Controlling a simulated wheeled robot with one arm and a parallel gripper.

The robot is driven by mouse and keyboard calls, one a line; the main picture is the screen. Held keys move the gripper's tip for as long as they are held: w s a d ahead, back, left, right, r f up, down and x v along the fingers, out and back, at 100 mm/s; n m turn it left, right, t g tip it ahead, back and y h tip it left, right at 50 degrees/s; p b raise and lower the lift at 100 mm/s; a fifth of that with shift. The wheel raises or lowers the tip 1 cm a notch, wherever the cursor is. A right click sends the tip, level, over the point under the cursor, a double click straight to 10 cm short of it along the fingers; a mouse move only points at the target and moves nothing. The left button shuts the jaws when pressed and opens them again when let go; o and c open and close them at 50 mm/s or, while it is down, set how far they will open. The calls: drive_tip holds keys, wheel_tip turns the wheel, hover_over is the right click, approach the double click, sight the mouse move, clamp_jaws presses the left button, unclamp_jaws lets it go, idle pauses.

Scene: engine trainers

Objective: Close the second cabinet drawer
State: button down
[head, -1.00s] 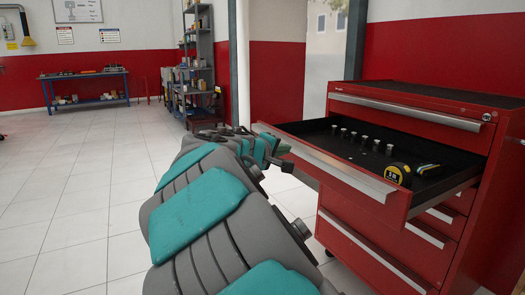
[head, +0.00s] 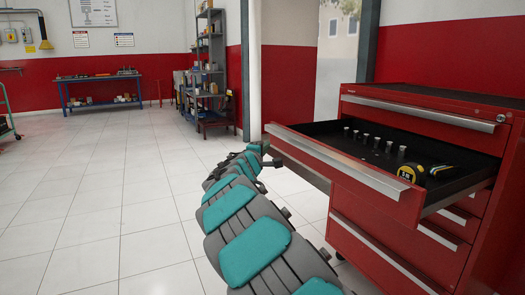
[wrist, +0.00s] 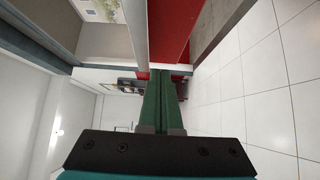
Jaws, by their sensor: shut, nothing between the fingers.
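The red cabinet (head: 395,235) stands at the right of the head view. Its second drawer (head: 330,170) is pulled well out, below a shut top drawer. The open drawer has a pale metal strip along its front and a black inside. My gripper (head: 268,160) is by the far left corner of the drawer front; I cannot tell whether it touches. In the wrist view my green fingers (wrist: 162,100) are together and empty, with red and grey surfaces close beyond them.
In the drawer lie several small metal pieces (head: 365,139), a yellow-black tape measure (head: 411,172) and another yellow-black item. A grey shelf (head: 209,70) and a blue workbench (head: 100,80) stand far back. White tiled floor at left is clear.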

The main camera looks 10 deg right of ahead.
drive_tip(key=shift+w+d+p, duration=0.2)
drive_tip(key=shift+w+d, duration=0.9)
drive_tip(key=shift+d, duration=0.25)
drive_tip(key=shift+w+d+p, duration=0.15)
drive_tip(key=shift+w+d, duration=0.9)
drive_tip(key=shift+d, duration=0.25)
